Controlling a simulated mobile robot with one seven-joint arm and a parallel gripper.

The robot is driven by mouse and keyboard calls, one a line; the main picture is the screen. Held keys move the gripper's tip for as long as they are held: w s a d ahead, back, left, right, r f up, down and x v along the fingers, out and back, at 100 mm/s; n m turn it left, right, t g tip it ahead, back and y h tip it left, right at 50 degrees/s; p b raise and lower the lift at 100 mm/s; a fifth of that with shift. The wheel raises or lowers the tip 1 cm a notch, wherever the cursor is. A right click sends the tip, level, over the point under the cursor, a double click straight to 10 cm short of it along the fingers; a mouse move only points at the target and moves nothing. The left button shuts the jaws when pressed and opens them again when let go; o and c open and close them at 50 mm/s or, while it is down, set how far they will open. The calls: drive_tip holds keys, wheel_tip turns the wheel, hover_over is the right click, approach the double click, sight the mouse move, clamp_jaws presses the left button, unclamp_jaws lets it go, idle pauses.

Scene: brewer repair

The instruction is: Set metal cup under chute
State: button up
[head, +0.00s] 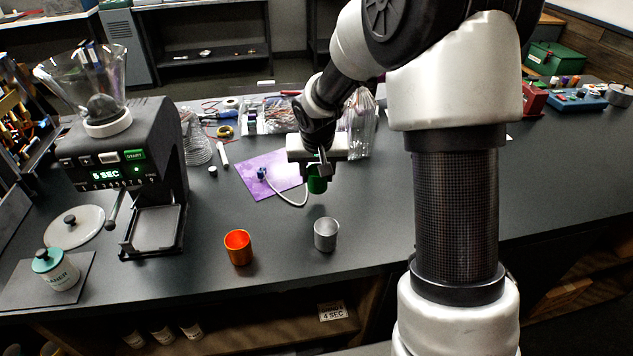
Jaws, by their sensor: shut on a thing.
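The metal cup (326,235) is silver-grey and stands upright on the dark table, right of an orange cup (238,248). My gripper (318,174) is above the table behind the metal cup, apart from it. The tray looks empty. The chute itself is hard to make out.
A purple mat (262,180) with a white cable lies left of my gripper. A white lid (75,228) and a teal-topped jar (55,270) are left of the grinder. Bags and tools (265,115) crowd the back. The table between the grinder tray and orange cup is clear.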

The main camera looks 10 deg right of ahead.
sight(317, 183)
drive_tip(key=shift+f, duration=1.55)
drive_tip(key=shift+f, duration=0.1)
drive_tip(key=shift+f+b, duration=0.15)
drive_tip(key=shift+b, duration=0.25)
drive_tip(key=o, duration=1)
drive_tip(key=shift+o, duration=0.2)
